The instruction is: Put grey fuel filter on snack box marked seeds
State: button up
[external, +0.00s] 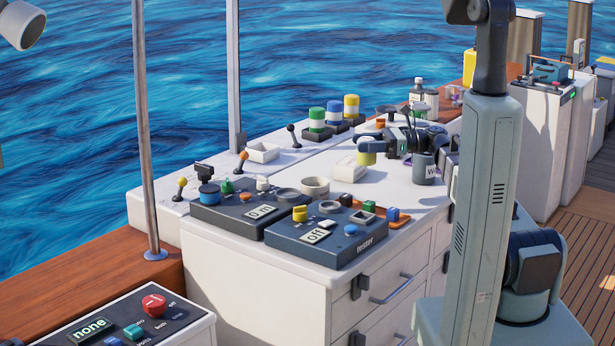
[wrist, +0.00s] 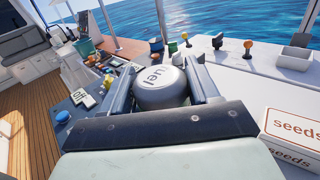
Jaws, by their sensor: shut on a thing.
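The grey fuel filter (wrist: 160,85) is a rounded grey can; part of its lettering, "uel", shows on the face turned to the wrist camera. My gripper (wrist: 168,82) is shut on it, with one finger on each side. The snack box marked seeds (wrist: 292,135) is white with brown-red lettering, low at the right in the wrist view, apart from the filter and cut off by the frame edge. The filter's underside is hidden. In the external view I cannot clearly pick out the filter or the box's label among the clutter.
A dark tester panel (external: 335,238) with knobs stands at the counter's front. A white tray (external: 263,152), levers and striped cylinders (external: 317,121) stand along the sea side. A dark mug-like can (external: 424,170) stands at the right. In the wrist view, counter (wrist: 238,85) left of the box is bare.

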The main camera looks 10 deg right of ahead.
jog(key=w+a, duration=0.3)
jog(key=a, duration=0.2)
notch_tip(320, 180, up, 3)
jog(key=m+t+h, duration=0.7)
jog(key=m+t, duration=0.3)
jog(key=t, duration=0.4)
send_over(350, 161)
jog(key=shift+w+f, duration=0.1)
jog(key=shift+f, duration=4.8)
jog(key=shift+f, duration=0.15)
jog(key=o, duration=1.2)
jog(key=shift+r, duration=0.2)
jog(key=v, duration=1.2)
jog(key=shift+f, duration=0.15)
